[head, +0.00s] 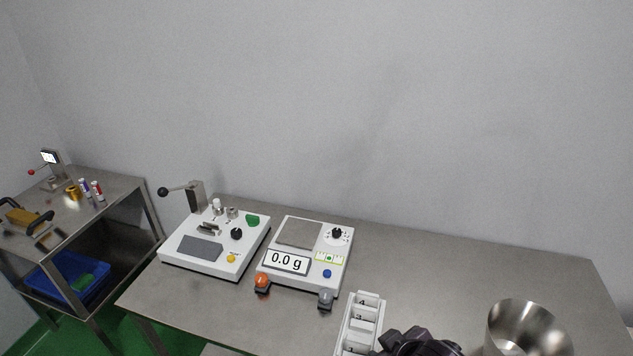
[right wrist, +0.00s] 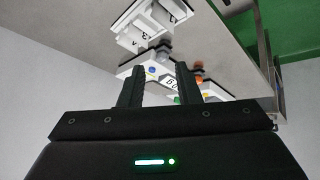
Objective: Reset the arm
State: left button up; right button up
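Part of my right arm shows as a dark shape at the bottom edge of the head view, beside the white numbered tray (head: 357,325); its fingers cannot be made out there. In the right wrist view my right gripper (right wrist: 160,78) has its two black fingers apart with nothing held between them. The tray and the scale lie beyond the fingers in that view. My left gripper is in neither view.
A white scale (head: 305,234) reading 0.0 g stands mid-table, with an orange knob (head: 262,281) and a grey one at its front. A metal cup (head: 519,329) stands at the lower right. A side table (head: 110,182) with a blue bin (head: 62,287) below is at left. The table's back right is clear.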

jog(key=s+d+m+g+h, duration=0.25)
jog(key=s+d+m, duration=0.3)
jog(key=s, duration=0.35)
notch_tip(320, 180, down, 32)
jog(key=s+d+f+g+b, duration=0.1)
jog(key=s+g+b, duration=0.1)
jog(key=b, duration=0.1)
jog(key=s+d+f+b, duration=0.1)
jog(key=s+f, duration=0.9)
jog(key=s+d+f+n+g+b, duration=0.1)
jog(key=s+d+f, duration=0.1)
jog(key=s+f, duration=0.8)
jog(key=shift+s+d+f+y, duration=0.15)
jog(key=shift+d+f+y, duration=0.2)
jog(key=shift+f, duration=0.25)
jog(key=shift+g, duration=0.25)
